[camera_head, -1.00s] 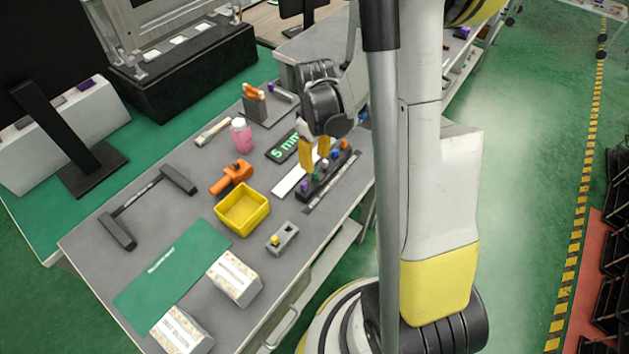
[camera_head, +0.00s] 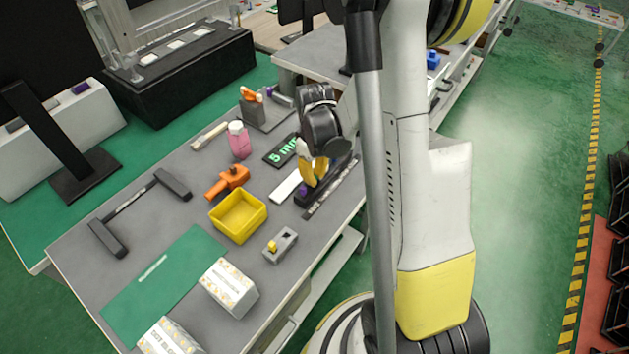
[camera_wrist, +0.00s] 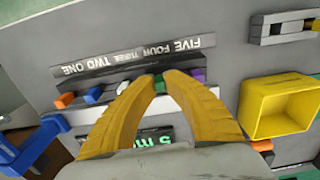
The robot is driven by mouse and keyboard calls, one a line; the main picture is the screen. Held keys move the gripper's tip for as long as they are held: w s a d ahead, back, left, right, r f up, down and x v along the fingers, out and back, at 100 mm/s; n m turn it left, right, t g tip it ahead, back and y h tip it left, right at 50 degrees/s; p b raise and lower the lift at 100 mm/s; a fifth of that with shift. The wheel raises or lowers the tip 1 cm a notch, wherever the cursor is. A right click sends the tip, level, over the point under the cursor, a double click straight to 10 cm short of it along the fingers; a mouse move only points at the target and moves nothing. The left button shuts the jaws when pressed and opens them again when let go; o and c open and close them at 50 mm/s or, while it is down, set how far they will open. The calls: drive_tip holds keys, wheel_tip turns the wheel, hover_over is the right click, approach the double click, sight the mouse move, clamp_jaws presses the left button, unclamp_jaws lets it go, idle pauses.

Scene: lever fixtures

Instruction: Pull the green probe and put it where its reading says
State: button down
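The green probe (camera_wrist: 159,85) stands in the dark probe rack (camera_wrist: 110,88) in the wrist view. My gripper's yellow fingertips (camera_wrist: 164,77) are close together with the green probe between them. In the head view my gripper (camera_head: 312,182) is down at the rack (camera_head: 303,196) and hides most of it, including the green probe. A label strip (camera_wrist: 130,58) beside the rack reads FIVE, FOUR, THREE, TWO, ONE, upside down in the wrist view. A dark display (camera_head: 283,150) with green characters starting with 5 lies behind the rack; my gripper partly covers it.
Orange (camera_wrist: 65,100), blue (camera_wrist: 93,95) and purple (camera_wrist: 197,74) probes share the rack. A yellow bin (camera_head: 238,216), a grey switch block (camera_head: 280,245) and an orange fixture (camera_head: 228,181) stand nearby. A pink bottle (camera_head: 238,140) is behind.

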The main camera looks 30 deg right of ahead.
sight(315, 176)
drive_tip(key=shift+r+p, duration=0.45)
drive_tip(key=shift+r, duration=0.3)
idle(1.2)
drive_tip(key=shift+r+p, duration=1.35)
drive_tip(key=shift+r, duration=0.65)
drive_tip(key=shift+r+p, duration=0.75)
drive_tip(key=shift+r, duration=0.25)
